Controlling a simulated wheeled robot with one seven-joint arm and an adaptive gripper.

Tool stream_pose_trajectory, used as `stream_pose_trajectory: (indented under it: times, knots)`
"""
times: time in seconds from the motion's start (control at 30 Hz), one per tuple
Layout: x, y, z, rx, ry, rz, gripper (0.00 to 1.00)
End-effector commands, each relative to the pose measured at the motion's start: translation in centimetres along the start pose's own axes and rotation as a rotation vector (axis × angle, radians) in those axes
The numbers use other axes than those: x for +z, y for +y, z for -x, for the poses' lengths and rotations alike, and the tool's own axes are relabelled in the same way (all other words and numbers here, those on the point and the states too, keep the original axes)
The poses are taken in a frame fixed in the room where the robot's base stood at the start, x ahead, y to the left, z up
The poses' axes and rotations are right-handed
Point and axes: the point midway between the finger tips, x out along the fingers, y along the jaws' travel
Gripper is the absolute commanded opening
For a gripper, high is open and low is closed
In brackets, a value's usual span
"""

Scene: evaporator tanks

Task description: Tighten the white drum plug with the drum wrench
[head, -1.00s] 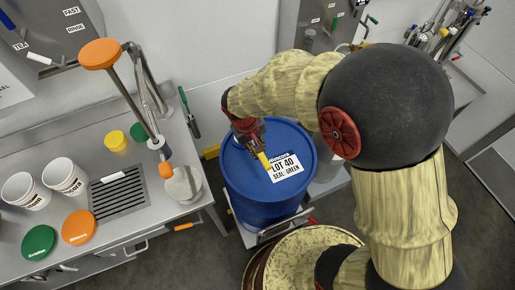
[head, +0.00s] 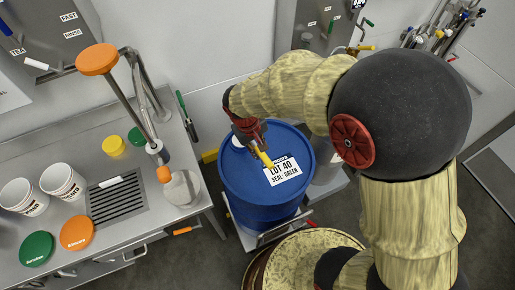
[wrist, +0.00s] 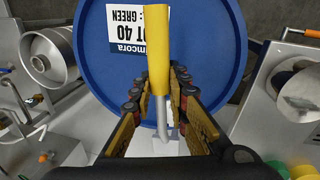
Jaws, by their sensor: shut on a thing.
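The drum wrench has a yellow handle (wrist: 158,55) and a bent grey metal end (wrist: 165,115). My gripper (head: 258,146) is shut on the wrench and holds it above the blue drum lid (head: 300,140), near the lid's far left part. The handle tip reaches toward the label in the head view. The white plug (head: 238,141) shows in part on the lid, just left of my gripper. In the wrist view a white patch, probably the plug (wrist: 150,147), lies below the metal end. I cannot tell whether the wrench touches the plug.
A label (head: 282,170) on the lid reads LOT 40, SEAL: GREEN. A steel counter at left bears white buckets (head: 63,182), orange (head: 78,232) and green discs (head: 36,248), and a tap. Wall fittings stand behind.

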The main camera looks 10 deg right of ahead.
Motion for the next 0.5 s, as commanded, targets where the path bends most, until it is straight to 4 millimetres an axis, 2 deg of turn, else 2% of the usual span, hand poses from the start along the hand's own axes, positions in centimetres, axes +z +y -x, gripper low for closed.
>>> stream_pose_trajectory:
  times: [0.13,0.5]
  knots:
    - [0.0,0.0,0.0,0.0,0.001,0.0,0.0]
    - [0.0,-0.4,-2.2,0.0,0.0,-0.001,0.0]
